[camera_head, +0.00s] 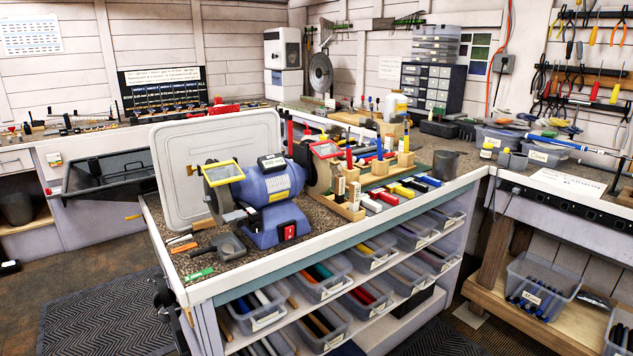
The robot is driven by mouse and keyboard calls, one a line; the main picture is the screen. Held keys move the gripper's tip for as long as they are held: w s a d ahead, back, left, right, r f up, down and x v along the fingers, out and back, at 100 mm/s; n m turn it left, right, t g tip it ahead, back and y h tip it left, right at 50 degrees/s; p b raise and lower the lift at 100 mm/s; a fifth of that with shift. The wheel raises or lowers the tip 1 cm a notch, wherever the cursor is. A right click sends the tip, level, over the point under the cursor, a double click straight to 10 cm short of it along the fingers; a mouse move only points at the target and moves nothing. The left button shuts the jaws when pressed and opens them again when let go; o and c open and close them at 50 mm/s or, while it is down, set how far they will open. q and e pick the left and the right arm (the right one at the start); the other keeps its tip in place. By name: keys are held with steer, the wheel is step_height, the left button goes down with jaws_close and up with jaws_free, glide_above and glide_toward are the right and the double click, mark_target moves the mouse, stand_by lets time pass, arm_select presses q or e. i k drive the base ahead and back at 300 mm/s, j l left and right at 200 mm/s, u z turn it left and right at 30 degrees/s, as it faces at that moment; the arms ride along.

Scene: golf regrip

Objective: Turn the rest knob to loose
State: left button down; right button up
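A blue bench grinder (268,190) stands on the near end of the speckled bench top (155,208). Its left wheel (220,198) sits under a yellow-framed shield (222,173), and a red switch plate (288,231) is on its front. Small dark metal parts (236,216) sit beside the left wheel; I cannot make out which is the rest knob or how it is set. A dark grey piece (226,247) lies in front, near orange labels (182,240) and a green label (199,275), whose words are too small to read. Neither of my grippers is in view.
A large pale tray (215,140) stands upright behind the grinder. Wooden blocks and colored grips (372,202) fill the bench to its right. A dark metal fixture (165,310) projects from the bench's near left corner. Bins (322,284) sit on shelves below.

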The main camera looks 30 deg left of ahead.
mark_target(255, 227)
steer(key=u, duration=1)
